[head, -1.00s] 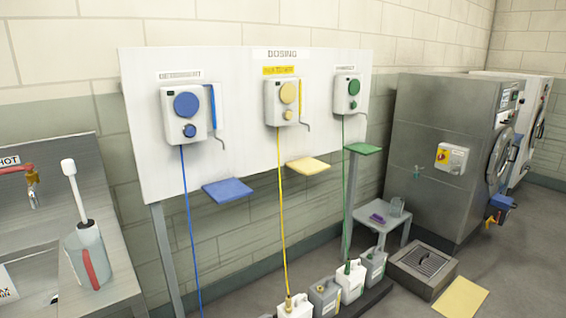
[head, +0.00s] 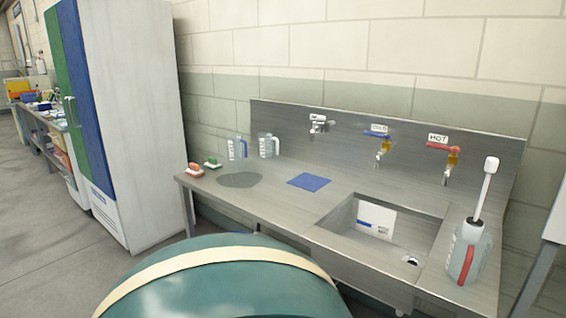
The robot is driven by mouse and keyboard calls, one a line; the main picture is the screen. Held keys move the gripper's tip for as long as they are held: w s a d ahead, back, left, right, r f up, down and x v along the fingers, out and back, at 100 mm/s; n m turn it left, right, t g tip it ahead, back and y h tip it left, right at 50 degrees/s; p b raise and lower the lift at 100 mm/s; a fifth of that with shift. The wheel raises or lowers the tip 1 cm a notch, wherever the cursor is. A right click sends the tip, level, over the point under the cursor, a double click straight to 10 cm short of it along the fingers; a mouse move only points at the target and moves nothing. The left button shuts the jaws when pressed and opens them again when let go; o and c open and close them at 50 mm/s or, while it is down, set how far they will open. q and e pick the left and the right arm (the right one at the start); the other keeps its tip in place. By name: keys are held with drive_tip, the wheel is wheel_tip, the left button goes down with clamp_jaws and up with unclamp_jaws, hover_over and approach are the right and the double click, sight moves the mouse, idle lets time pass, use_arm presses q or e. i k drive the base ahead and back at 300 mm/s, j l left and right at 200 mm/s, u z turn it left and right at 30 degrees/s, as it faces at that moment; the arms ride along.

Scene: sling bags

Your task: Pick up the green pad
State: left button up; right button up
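No flat green pad shows in the head view now. A small green item with a pale base (head: 212,163) lies on the steel counter, next to a similar red one (head: 195,168); they are too small to tell what they are. A flat blue pad (head: 309,182) lies on the counter left of the sink. Neither of my grippers is in view.
The steel sink counter (head: 270,205) holds two clear jugs (head: 237,148), a grey round patch (head: 239,180) and a red-handled jug (head: 467,252). A large teal rounded thing (head: 220,285) fills the bottom foreground. A tall cabinet (head: 125,110) stands left; floor beyond is open.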

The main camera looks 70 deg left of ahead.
sight(212, 164)
drive_tip(key=u, duration=2.9)
